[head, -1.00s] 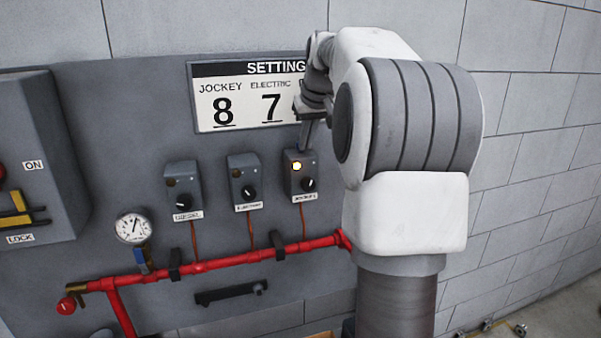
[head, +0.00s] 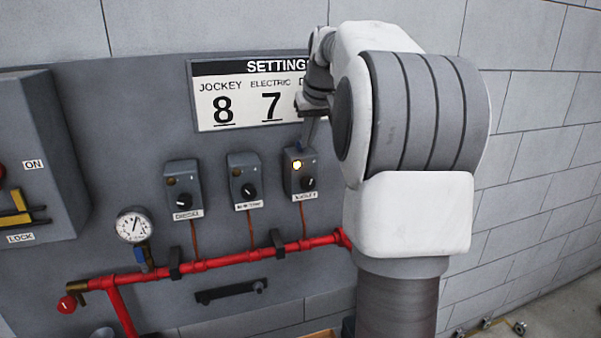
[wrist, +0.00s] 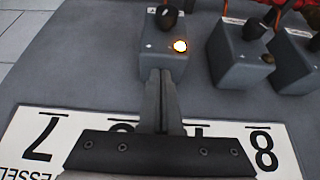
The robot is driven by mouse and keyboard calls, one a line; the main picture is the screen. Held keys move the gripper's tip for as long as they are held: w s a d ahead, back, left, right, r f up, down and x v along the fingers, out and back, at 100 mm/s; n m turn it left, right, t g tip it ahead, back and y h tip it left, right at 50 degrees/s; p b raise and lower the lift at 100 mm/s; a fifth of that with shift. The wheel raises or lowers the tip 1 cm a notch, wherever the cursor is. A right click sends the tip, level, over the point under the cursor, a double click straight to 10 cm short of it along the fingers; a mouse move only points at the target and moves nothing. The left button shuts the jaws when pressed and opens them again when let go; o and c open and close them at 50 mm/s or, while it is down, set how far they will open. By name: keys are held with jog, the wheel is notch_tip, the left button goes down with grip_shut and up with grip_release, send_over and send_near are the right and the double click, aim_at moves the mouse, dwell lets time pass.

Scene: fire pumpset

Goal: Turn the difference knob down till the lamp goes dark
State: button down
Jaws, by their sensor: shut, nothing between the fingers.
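The right switch box (head: 291,179) is grey and carries a glowing yellow lamp (head: 297,165) and a black knob (head: 308,183) with a white mark. In the wrist view, seen upside down, its lamp (wrist: 180,46) is lit beside the knob (wrist: 166,17). Its label is too small to read surely, and I see no control marked difference. My gripper (wrist: 165,73) is shut and empty, its tips at the top edge of this box, short of the lamp and knob. In the head view my gripper (head: 302,147) is partly hidden by my arm.
The middle box (head: 243,180) and left box (head: 183,190) have black knobs and dark lamps. A red pipe (head: 215,262) and a gauge (head: 133,225) are below.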

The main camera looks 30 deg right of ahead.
notch_tip(320, 180, up, 6)
jog(key=p, duration=0.4)
jog(key=shift+f, duration=0.25)
